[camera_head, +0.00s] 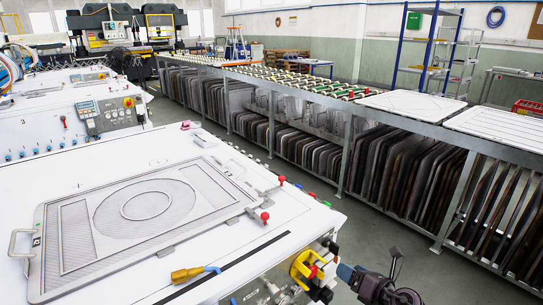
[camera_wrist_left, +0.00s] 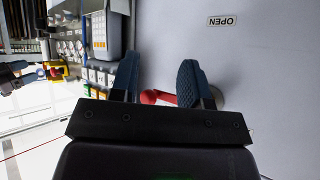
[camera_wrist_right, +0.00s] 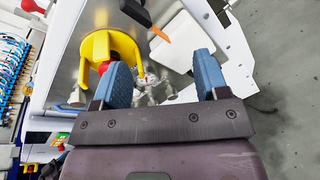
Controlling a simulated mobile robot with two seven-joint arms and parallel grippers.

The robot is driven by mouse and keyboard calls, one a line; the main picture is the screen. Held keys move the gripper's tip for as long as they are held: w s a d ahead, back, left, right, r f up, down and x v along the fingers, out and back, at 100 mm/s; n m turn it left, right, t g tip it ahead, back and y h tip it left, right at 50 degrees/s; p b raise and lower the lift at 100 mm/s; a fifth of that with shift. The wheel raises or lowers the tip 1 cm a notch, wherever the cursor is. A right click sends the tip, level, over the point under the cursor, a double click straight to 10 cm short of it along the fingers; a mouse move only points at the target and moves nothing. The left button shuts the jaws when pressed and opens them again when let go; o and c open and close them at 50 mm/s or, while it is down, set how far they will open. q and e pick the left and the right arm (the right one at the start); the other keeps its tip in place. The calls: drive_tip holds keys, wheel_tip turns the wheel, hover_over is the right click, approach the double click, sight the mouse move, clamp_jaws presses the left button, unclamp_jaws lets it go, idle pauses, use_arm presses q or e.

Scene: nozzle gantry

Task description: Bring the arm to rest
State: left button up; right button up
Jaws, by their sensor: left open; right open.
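My right gripper (camera_head: 346,272) is at the bottom of the head view, beside a yellow guard (camera_head: 302,268) at the bench corner. In the right wrist view, my right gripper (camera_wrist_right: 160,64) has its blue fingers apart, and the yellow guard (camera_wrist_right: 100,42) around a red button is just beyond the left finger. No object is clearly held. My left gripper (camera_wrist_left: 158,62) shows only in its own wrist view, fingers apart. A red knob with a stem (camera_wrist_left: 152,97) is between or behind those fingers; contact cannot be told.
A white bench (camera_head: 60,185) fills the left of the head view, bearing a framed screen plate (camera_head: 75,225). A yellow-handled tool (camera_head: 190,274) lies near its front edge. A rack of frames (camera_head: 400,180) stands right, with grey floor (camera_head: 400,235) between. An OPEN label (camera_wrist_left: 222,21) marks a pale panel.

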drive_tip(key=s+d+r+m+t+h+p, duration=0.1)
drive_tip(key=s+r+m+t+h, duration=0.2)
drive_tip(key=m, duration=0.8)
drive_tip(key=s+d+r+m+t+h, duration=0.2)
drive_tip(key=s+m, duration=0.3)
drive_tip(key=m, duration=0.5)
drive_tip(key=s+f+m+g+h, duration=0.1)
drive_tip(key=s+f+m+g, duration=0.1)
drive_tip(key=s, duration=0.7)
drive_tip(key=s+d+f+m+g+h+p, duration=0.1)
drive_tip(key=s+f+m+g, duration=0.1)
drive_tip(key=s+f+m, duration=0.2)
drive_tip(key=s+d+f+m+g+h+p, duration=0.1)
drive_tip(key=s+m, duration=0.6)
drive_tip(key=s, duration=0.7)
wheel_tip(320, 180, down, 2)
drive_tip(key=shift+s+f+m+g, duration=0.25)
drive_tip(key=shift+m+g, duration=0.05)
drive_tip(key=shift+g, duration=0.6)
